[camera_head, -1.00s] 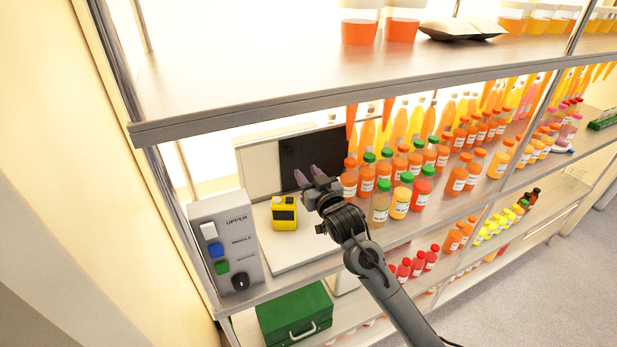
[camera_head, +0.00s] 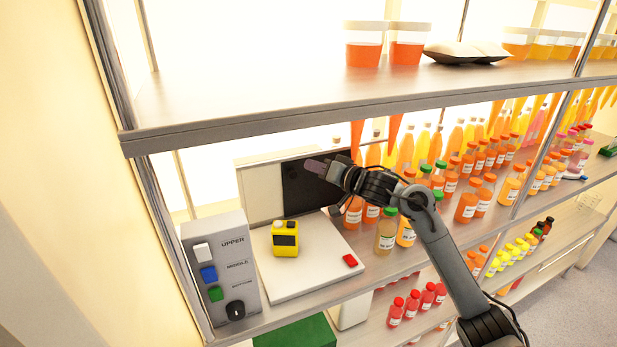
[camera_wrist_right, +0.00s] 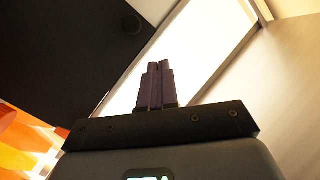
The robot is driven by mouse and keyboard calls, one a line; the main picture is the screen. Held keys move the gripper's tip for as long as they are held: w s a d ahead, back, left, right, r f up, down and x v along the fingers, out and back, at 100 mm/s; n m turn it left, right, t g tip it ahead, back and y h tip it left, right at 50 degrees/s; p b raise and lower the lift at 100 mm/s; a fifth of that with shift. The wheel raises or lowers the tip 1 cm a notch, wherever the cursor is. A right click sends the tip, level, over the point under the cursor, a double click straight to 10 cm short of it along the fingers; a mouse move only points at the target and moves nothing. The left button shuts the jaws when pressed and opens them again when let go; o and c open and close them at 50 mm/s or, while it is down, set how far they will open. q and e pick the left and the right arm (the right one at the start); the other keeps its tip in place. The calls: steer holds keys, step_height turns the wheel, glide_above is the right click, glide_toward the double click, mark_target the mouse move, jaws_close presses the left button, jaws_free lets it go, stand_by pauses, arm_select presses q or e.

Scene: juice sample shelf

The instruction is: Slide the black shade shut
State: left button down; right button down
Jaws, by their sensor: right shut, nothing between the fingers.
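The black shade (camera_head: 299,193) is a dark upright panel at the right part of a pale-framed unit on the middle shelf. In the right wrist view the shade (camera_wrist_right: 65,50) fills the upper left, with a round dark knob (camera_wrist_right: 132,23) near its edge. A bright gap lies between the shade and a pale panel (camera_wrist_right: 285,75). My right gripper (camera_head: 315,166) is in front of the shade's upper part, pointing left. Its fingers (camera_wrist_right: 157,68) are together and empty, seen against the bright gap. Whether they touch the shade, I cannot tell. My left gripper is not in view.
A yellow device (camera_head: 285,240) and a red block (camera_head: 350,260) are on the white base (camera_head: 310,270). A grey switch box (camera_head: 222,270) stands at left. Several juice bottles (camera_head: 386,236) crowd the right, close to my arm. The upper shelf edge (camera_head: 300,118) overhangs.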

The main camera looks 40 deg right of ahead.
steer(key=s+d+m+g+y+b, duration=0.1)
steer(key=s+d+m+g+b, duration=0.15)
steer(key=s+d+m, duration=0.35)
steer(key=a+p+x, duration=0.1)
steer(key=p+x, duration=0.3)
steer(key=x, duration=0.8)
steer(key=shift+a+f+n, duration=0.3)
steer(key=shift+a+n, duration=0.1)
steer(key=shift+w, duration=0.1)
steer(key=w+a+p, duration=0.3)
steer(key=a+p, duration=0.3)
steer(key=a, duration=0.6)
steer(key=shift+w, duration=0.15)
steer(key=shift+a+g, duration=0.2)
steer(key=shift+g, duration=0.05)
steer(key=shift+p, duration=0.3)
